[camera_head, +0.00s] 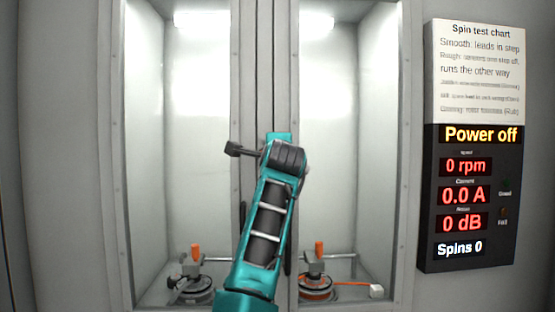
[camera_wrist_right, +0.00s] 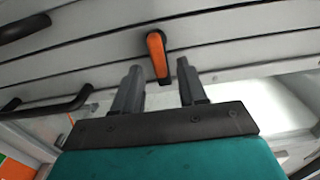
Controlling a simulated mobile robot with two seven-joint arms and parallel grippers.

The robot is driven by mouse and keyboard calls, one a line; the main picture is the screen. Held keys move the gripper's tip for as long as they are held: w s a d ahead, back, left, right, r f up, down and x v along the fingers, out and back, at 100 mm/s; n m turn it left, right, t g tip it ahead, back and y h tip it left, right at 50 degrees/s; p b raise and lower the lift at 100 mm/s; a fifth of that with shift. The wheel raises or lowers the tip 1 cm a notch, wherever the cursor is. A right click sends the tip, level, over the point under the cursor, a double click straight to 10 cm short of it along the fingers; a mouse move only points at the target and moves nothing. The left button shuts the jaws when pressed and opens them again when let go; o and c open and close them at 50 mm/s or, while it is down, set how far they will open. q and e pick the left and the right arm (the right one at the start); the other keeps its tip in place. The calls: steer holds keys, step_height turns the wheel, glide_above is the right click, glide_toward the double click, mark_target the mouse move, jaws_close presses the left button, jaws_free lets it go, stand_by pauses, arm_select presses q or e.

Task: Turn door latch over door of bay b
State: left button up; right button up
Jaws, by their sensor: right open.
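The orange latch (camera_wrist_right: 157,55) shows in the right wrist view on the grey frame strip, just ahead of my right gripper (camera_wrist_right: 159,84). Its two fingers are apart, with the latch seen between and slightly beyond the tips; I cannot tell whether they touch it. In the head view my teal right arm covers the latch and the fingers. The left glazed door (camera_head: 120,150) and the right glazed door (camera_head: 403,150) both look shut; no bay letters are readable. My left gripper is not in view.
Dark bar handles (camera_wrist_right: 62,106) flank the strip. Behind the glass stand a left motor fixture (camera_head: 195,290) and a right motor fixture (camera_head: 316,286) with orange clamp handles. The panel at right (camera_head: 470,200) reads "Power off", 0 rpm and "Spins 0", below a spin test chart (camera_head: 480,70).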

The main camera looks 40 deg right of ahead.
steer(key=b+v, duration=0.2)
steer(key=v, duration=0.9)
steer(key=shift+s, duration=0.25)
steer(key=shift+a+f, duration=0.1)
